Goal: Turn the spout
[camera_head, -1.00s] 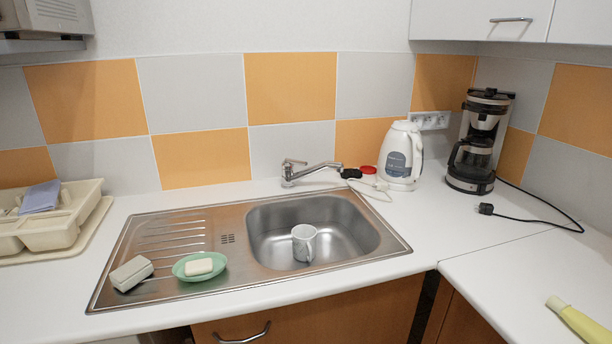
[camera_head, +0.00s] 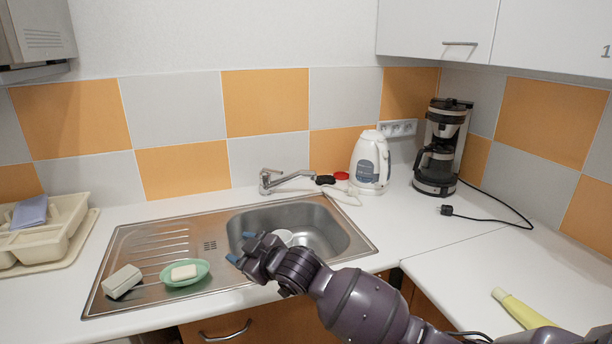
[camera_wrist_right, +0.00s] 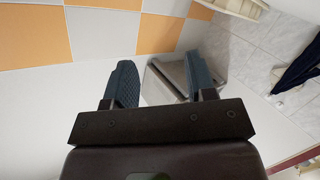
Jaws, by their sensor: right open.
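The chrome faucet (camera_head: 268,183) stands at the back edge of the steel sink (camera_head: 350,238). Its spout (camera_head: 294,177) points right and slightly up, over the counter behind the basin. My right gripper (camera_head: 243,249) is in front of the basin's left part, below and in front of the faucet in the head view, apart from it. In the right wrist view its two fingers (camera_wrist_right: 160,85) are spread with nothing between them that they hold. A white mug (camera_head: 284,236) in the basin is mostly hidden behind my right gripper. My left gripper is not in view.
A green dish with soap (camera_head: 184,273) and a sponge (camera_head: 122,281) lie on the drainboard. A white kettle (camera_head: 370,163) and a cable plug (camera_head: 325,180) are close right of the spout. A coffee maker (camera_head: 440,150) stands further right.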

